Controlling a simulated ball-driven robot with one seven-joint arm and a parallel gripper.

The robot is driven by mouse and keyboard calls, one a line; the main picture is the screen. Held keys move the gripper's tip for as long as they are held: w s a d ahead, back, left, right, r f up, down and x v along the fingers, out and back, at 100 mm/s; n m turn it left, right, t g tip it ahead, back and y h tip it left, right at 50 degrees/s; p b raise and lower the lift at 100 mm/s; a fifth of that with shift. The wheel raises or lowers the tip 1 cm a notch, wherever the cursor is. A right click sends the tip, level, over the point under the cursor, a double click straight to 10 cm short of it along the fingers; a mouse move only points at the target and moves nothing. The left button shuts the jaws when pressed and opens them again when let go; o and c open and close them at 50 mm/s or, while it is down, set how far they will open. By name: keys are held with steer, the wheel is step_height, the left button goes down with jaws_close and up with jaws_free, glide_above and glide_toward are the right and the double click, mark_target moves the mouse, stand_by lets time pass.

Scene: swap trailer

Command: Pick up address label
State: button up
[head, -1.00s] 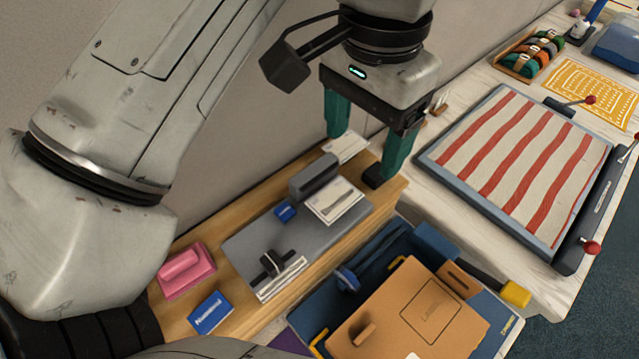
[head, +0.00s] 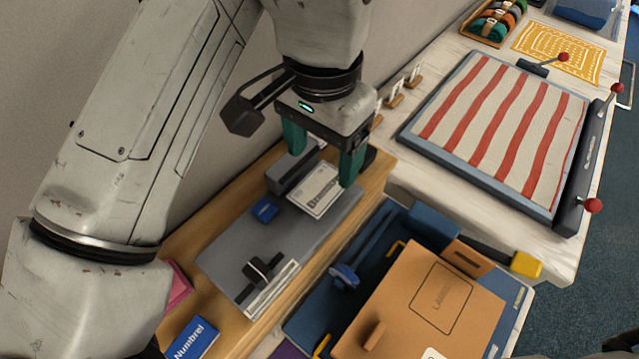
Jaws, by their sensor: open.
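A white printed card (head: 313,192), which looks like an address label, lies on the grey board at its far end, beside a dark grey block. My gripper (head: 322,168) is open and empty above the far edge of this card, with one green finger over the block side and the other at the card's right. The right finger hides a little of that area. I cannot tell whether the fingers touch anything. A second white card (head: 283,281) lies at the board's near end by a black clip (head: 258,271); its print is too small to read.
The dark grey block (head: 291,176) and a small blue block (head: 265,210) sit on the grey board (head: 225,250). A blue box (head: 190,340) and a pink item (head: 178,285) lie nearer. An orange case (head: 410,300) is at right, and a striped board (head: 500,130) lies beyond.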

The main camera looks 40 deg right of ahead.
mark_target(320, 187)
steer(key=shift+w+f, duration=0.15)
steer(key=shift+f, duration=2.55)
steer(key=c, duration=0.8)
